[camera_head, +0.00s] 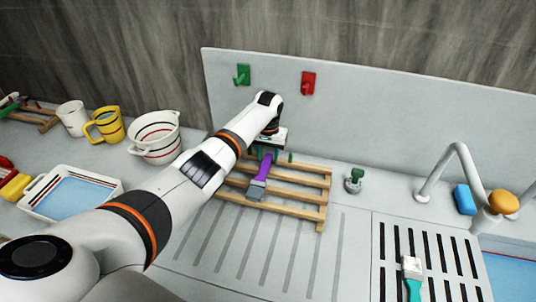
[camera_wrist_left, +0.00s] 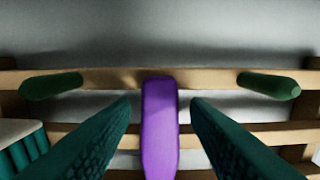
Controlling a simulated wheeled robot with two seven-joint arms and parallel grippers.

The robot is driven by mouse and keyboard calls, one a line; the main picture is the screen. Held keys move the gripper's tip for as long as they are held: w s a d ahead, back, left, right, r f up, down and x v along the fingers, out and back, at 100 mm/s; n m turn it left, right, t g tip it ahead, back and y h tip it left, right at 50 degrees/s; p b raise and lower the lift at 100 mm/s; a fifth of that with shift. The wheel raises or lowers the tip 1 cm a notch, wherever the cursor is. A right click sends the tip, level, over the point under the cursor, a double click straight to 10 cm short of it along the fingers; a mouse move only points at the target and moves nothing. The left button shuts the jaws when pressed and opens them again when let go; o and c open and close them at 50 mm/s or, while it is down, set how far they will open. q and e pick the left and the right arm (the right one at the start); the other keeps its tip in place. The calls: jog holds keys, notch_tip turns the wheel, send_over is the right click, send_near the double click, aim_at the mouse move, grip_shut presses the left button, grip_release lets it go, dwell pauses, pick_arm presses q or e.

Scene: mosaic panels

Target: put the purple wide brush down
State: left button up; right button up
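The purple wide brush (camera_head: 263,168) lies on the slatted wooden rack (camera_head: 312,221), its grey head toward the front. In the left wrist view its purple handle (camera_wrist_left: 160,130) runs between my two teal fingers. My left gripper (camera_wrist_left: 160,112) is open, with a narrow gap on each side of the handle. In the head view the left gripper (camera_head: 267,150) is at the handle's back end, partly hidden by its wrist. Whether the handle rests fully on the slats is hard to tell. My right gripper is not in view.
Dark green pegs (camera_wrist_left: 268,85) stand on either side of the handle. A backsplash with green (camera_head: 242,74) and red hooks (camera_head: 308,83) rises behind. A faucet (camera_head: 445,165) and a slotted grate with a teal brush (camera_head: 412,270) are right. Mugs, a bucket (camera_head: 157,137) and a tray (camera_head: 38,209) stand left.

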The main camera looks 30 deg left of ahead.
pick_arm(q)
jog(key=shift+r, duration=0.2)
notch_tip(320, 180, up, 12)
jog(key=b, duration=0.2)
dwell(0.4)
dwell(0.3)
